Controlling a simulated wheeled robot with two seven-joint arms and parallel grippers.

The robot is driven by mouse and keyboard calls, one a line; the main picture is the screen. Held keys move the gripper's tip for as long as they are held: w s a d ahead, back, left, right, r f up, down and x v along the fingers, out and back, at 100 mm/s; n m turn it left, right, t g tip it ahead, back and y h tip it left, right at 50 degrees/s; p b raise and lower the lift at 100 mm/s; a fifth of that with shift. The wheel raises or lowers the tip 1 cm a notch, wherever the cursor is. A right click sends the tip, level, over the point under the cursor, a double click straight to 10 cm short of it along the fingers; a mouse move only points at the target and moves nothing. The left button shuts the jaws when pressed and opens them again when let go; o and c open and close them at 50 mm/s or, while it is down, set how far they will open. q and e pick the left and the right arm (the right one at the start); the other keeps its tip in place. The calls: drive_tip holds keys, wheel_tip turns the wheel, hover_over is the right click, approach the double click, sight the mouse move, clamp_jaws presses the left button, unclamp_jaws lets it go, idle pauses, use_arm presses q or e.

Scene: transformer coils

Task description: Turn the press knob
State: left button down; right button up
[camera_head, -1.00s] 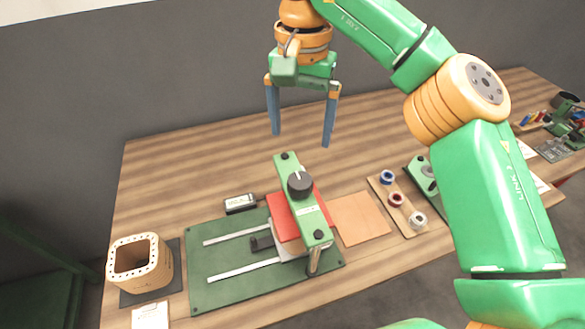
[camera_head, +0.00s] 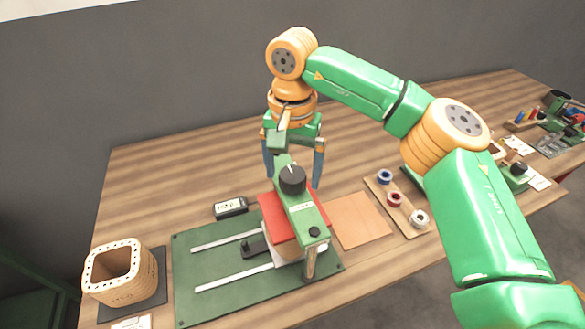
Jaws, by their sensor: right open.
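The press knob (camera_head: 292,179) is a dark round knob with a light mark on top. It sits on the green press bar (camera_head: 306,217), which spans a red block (camera_head: 274,222) on the green base plate (camera_head: 190,291). My right gripper (camera_head: 292,180) is open, pointing down, with one blue finger on each side of the bar's far end in the picture. Its fingertips are partly hidden behind the bar and knob, and it appears to be behind the knob; contact cannot be told. My left gripper is not in view.
A tan slotted coil form (camera_head: 122,288) stands at the left on a dark mat. A small black meter (camera_head: 230,207) lies behind the plate. A tan sheet (camera_head: 362,220) and a wooden strip with several spools (camera_head: 394,199) lie to the right. The back-left table is clear.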

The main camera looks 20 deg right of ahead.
drive_tip(key=c, duration=1.4)
